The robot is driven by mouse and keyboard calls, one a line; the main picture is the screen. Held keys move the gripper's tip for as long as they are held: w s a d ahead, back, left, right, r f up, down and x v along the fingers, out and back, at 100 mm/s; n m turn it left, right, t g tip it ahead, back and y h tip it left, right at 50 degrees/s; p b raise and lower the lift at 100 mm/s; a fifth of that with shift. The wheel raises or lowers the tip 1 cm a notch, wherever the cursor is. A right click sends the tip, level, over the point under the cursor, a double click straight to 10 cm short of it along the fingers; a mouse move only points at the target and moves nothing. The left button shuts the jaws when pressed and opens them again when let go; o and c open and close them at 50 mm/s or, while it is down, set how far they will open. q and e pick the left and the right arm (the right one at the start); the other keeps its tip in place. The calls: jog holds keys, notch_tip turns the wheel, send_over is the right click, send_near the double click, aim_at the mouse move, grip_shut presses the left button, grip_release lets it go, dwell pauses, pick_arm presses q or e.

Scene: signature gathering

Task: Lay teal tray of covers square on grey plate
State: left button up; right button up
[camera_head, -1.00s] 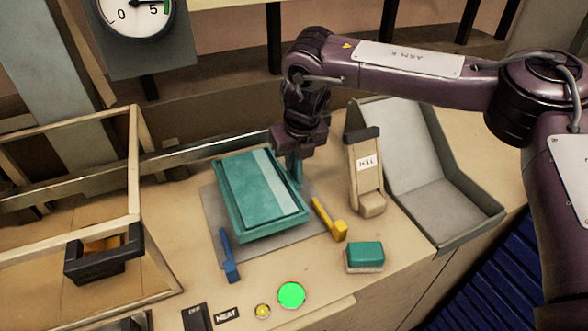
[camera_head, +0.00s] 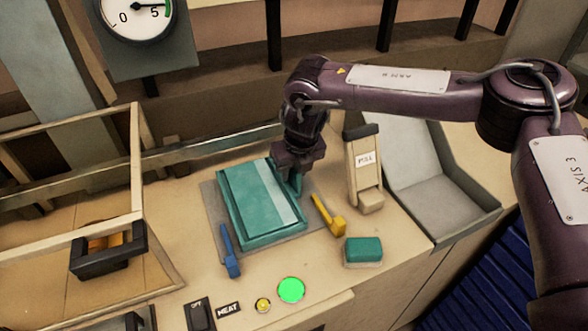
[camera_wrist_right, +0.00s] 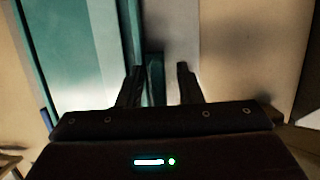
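The teal tray (camera_head: 247,240) with its stack of teal covers (camera_head: 250,200) lies on the grey plate (camera_head: 212,205). Its sides look about parallel to the plate's edges, and a strip of plate shows at the left and front. A pale strip runs along the top cover. My right gripper (camera_head: 295,186) is at the tray's right far side. In the wrist view its two fingers (camera_wrist_right: 158,78) stand apart around a teal upright piece of the tray (camera_wrist_right: 154,70), with a gap before the right finger. My left gripper is not in view.
A blue peg (camera_head: 230,252) and a yellow peg (camera_head: 328,217) flank the plate. A teal-topped block (camera_head: 363,251), a lever stand (camera_head: 364,180) and a grey bin (camera_head: 445,205) are to the right. A wooden frame with a black handle (camera_head: 107,253) stands left. A lit green button (camera_head: 291,290) is in front.

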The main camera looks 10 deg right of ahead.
jog(key=b+v, duration=0.3)
jog(key=v, duration=0.9)
jog(key=shift+r, duration=0.1)
jog(key=shift+r, duration=0.1)
